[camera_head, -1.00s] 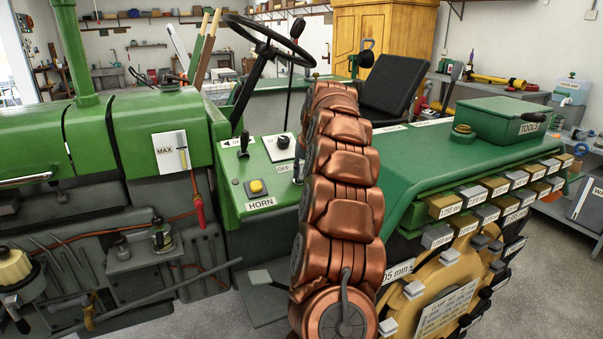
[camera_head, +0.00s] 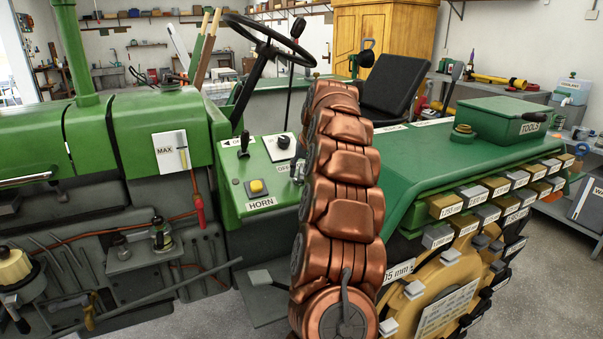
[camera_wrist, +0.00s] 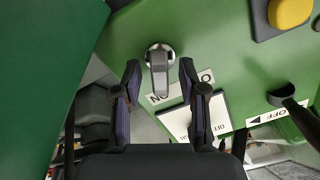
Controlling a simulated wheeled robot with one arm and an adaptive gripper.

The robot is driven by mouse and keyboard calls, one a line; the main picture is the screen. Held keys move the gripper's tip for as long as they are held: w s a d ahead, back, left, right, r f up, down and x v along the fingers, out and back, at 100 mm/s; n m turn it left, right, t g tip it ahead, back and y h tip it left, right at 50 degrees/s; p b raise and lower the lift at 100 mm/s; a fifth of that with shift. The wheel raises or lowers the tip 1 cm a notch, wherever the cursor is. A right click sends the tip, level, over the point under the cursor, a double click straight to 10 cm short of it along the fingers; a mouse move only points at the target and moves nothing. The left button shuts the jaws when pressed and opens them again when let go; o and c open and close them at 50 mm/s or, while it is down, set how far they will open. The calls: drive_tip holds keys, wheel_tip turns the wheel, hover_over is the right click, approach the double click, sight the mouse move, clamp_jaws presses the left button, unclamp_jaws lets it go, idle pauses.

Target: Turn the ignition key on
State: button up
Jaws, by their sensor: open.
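The ignition key (camera_wrist: 160,68) is a small grey key in a round silver lock on the green panel, in the upper middle of the wrist view. A white ON label lies just below it, appearing upside down and partly covered. My gripper (camera_wrist: 160,76) is open, one dark finger on each side of the key, with gaps showing on both sides. The key's head lies between the fingertips. In the head view my copper-coloured arm hides most of the gripper and the key area at the panel's right edge.
A yellow HORN button (camera_head: 257,187), a black lever (camera_head: 244,145) and a black knob (camera_head: 283,141) on a white plate sit on the same panel. The lever (camera_wrist: 283,95) shows right of the gripper. The steering wheel (camera_head: 268,38) is above. A green surface fills the wrist view's left side.

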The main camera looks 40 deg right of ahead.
drive_tip(key=v, duration=1.1)
drive_tip(key=shift+r, duration=0.25)
drive_tip(key=s+a+f+n+g+y, duration=0.1)
drive_tip(key=s+a+f+n, duration=0.1)
drive_tip(key=a, duration=0.8)
drive_tip(key=s+a+f+n+g+y, duration=0.1)
drive_tip(key=s+a+n, duration=0.1)
drive_tip(key=a, duration=0.8)
drive_tip(key=s+a+f+n+g, duration=0.1)
drive_tip(key=s+a+f, duration=0.1)
drive_tip(key=a, duration=0.7)
drive_tip(key=s+a+f+n+g, duration=0.1)
drive_tip(key=s+a+f, duration=0.3)
drive_tip(key=s, duration=0.5)
drive_tip(key=s+a+f+n+g, duration=0.1)
drive_tip(key=s+a+f, duration=0.4)
drive_tip(key=s, duration=0.4)
drive_tip(key=s+a+f+n+g, duration=0.1)
drive_tip(key=s+a+f, duration=0.4)
drive_tip(key=s, duration=0.5)
drive_tip(key=shift+f+n+g+h+p, duration=0.3)
drive_tip(key=shift+n+p, duration=0.1)
drive_tip(key=shift+n, duration=0.1)
